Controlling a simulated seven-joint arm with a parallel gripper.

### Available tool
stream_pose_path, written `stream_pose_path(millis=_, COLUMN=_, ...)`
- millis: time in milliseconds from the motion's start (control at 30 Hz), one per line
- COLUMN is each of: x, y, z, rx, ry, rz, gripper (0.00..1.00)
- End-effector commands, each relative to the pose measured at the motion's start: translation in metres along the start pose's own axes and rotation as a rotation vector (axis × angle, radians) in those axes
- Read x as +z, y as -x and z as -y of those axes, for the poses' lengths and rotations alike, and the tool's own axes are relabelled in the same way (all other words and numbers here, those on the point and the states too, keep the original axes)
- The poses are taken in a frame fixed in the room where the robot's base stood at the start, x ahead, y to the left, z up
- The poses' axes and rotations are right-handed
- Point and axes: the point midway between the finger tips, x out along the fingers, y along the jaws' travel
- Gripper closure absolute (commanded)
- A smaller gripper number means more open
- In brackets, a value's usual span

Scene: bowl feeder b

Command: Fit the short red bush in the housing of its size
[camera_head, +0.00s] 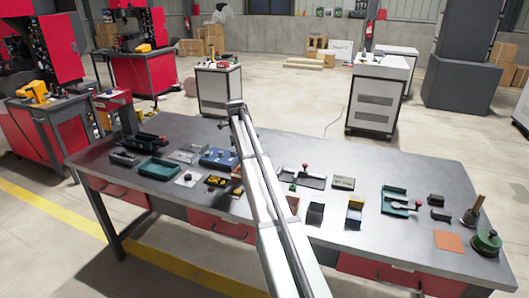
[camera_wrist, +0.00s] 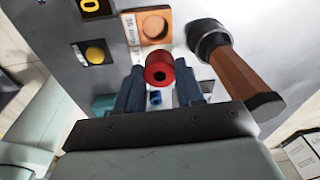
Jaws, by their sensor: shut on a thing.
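The red bush (camera_wrist: 158,68) is a short red cylinder with a dark bore, seen end-on in the wrist view. My gripper (camera_wrist: 159,73) is shut on it, with a dark blue finger on each side. An orange housing (camera_wrist: 144,39) with a round, empty-looking recess lies beyond the bush, near the top of the wrist view; lettering runs beside it. The bush appears apart from the housing; its height above the table is unclear. In the head view, my arm hides the gripper and bush.
In the wrist view, a brown-handled tool (camera_wrist: 240,72) lies right of the bush. A black block with a yellow disc (camera_wrist: 95,53) is left. A small blue piece (camera_wrist: 154,97) shows between the fingers. The grey bench (camera_head: 340,215) carries several other parts, including a green tray (camera_head: 158,168).

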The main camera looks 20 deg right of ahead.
Motion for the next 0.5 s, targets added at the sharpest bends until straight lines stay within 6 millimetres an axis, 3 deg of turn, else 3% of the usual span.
stream_pose_path(millis=67, x=0.0185, y=-0.0002, z=0.0058, rx=0.008, ry=0.068, rz=0.004, gripper=1.00)
stream_pose_path(millis=500, x=0.0204, y=0.0009, z=0.0046, rx=0.041, ry=0.308, rz=0.010, gripper=1.00)
